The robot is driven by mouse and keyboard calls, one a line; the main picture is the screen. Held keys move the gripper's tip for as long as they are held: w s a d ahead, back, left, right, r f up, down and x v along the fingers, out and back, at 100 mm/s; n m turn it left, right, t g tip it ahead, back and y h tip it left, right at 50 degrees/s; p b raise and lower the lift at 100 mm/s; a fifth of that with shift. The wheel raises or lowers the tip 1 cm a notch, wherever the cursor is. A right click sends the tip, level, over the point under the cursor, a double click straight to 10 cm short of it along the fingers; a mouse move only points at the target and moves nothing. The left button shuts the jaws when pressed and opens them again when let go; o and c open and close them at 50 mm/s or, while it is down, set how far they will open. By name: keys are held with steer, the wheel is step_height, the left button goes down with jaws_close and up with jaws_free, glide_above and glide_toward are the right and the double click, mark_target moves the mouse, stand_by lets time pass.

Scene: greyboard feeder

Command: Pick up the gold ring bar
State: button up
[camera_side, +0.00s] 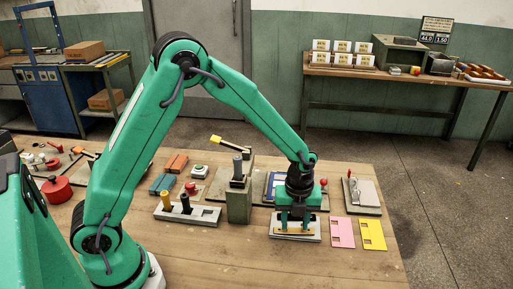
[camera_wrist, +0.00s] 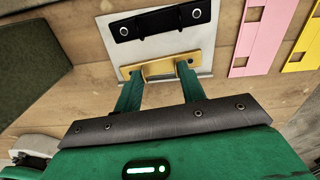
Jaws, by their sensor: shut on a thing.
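The gold ring bar (camera_wrist: 158,69) is a short flat gold bar with a hole at each end. My gripper (camera_wrist: 158,77) is shut on it, one green finger on each side of its middle. In the side view the gold bar (camera_side: 294,231) shows low between the fingers of my gripper (camera_side: 295,227), over the front part of a pale plate (camera_side: 279,220). I cannot tell whether the bar touches the plate. A black bar (camera_wrist: 160,23) with two light ringed holes lies on the plate in the wrist view.
A pink card (camera_side: 341,232) and a yellow card (camera_side: 373,234) lie right of the plate. A green-grey block (camera_side: 238,203) stands to the left, with a pale tray of pegs (camera_side: 205,216) beyond it. The table's front right is clear.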

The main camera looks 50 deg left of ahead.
steer(key=shift+r, duration=0.1)
steer(key=shift+r, duration=0.8)
step_height(320, 180, up, 2)
steer(key=shift+r, duration=0.25)
steer(key=s+d+r, duration=0.6)
steer(key=s+d, duration=0.2)
steer(key=shift+d+r, duration=0.25)
steer(key=shift+r, duration=0.1)
glide_above(294, 230)
steer(key=w, duration=0.3)
steer(key=f, duration=0.1)
steer(key=w+a+f, duration=0.1)
steer(key=w+a, duration=0.2)
steer(key=a, duration=0.4)
steer(key=w+a+f+m, duration=0.1)
steer(key=w+a, duration=0.3)
steer(key=a, duration=0.3)
steer(key=shift+w+a+f, duration=0.15)
steer(key=shift+w+a, duration=0.05)
steer(key=shift+w, duration=0.05)
steer(key=shift+f, duration=0.25)
steer(key=shift+f, duration=1.9)
